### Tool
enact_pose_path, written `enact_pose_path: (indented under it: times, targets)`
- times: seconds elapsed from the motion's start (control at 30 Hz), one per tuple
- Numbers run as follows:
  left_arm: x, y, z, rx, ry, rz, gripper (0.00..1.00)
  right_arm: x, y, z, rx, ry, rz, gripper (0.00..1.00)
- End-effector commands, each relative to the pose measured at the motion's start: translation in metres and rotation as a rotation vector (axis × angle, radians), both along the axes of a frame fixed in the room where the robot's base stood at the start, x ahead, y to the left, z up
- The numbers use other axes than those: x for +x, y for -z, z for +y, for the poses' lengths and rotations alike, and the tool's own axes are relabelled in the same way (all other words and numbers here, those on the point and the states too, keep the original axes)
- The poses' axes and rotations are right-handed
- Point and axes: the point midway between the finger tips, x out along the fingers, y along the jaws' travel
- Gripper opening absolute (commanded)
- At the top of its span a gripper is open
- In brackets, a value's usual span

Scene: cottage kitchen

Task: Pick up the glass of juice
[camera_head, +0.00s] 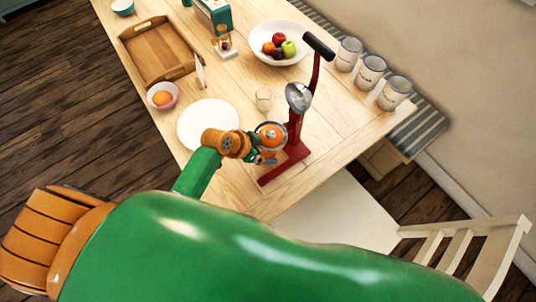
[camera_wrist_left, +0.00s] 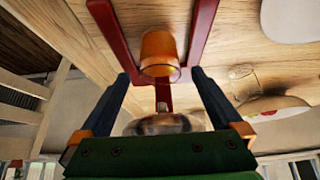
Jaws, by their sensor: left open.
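The glass of juice (camera_head: 271,135), filled orange, stands at the red juice press (camera_head: 293,150) near the table's front edge. In the wrist view, the glass (camera_wrist_left: 160,52) is between the red rails of the press base. My left gripper (camera_head: 264,155) is right beside the glass on the near left side. In the wrist view, the open dark fingers (camera_wrist_left: 160,76) lie to either side of the glass's line, with the glass at or just beyond their tips. I see no contact. My right gripper is not in view.
A white plate (camera_head: 190,128) lies left of the press. An empty clear glass (camera_head: 263,96) stands behind. A fruit bowl (camera_head: 262,56), wooden tray (camera_head: 131,42) and several canisters (camera_head: 371,72) are farther back. A white chair (camera_head: 480,240) is at the right.

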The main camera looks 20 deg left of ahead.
Motion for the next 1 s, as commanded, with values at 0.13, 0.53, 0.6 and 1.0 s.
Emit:
enact_pose_path:
  times: [0.13, 0.53, 0.6, 1.0]
  targets:
    - [0.0052, 0.0107, -0.0043, -0.001, 0.000, -0.001, 1.00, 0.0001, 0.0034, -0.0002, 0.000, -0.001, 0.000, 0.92]
    - [0.0050, 0.0101, -0.0039, 0.001, -0.001, -0.001, 0.35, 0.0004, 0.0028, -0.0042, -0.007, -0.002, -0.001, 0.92]
    - [0.0050, 0.0101, -0.0039, 0.001, -0.001, -0.001, 0.16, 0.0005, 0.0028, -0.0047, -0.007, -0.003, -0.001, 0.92]
    - [0.0051, 0.0096, -0.0040, 0.000, -0.001, -0.001, 0.00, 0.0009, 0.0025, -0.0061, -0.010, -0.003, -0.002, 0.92]
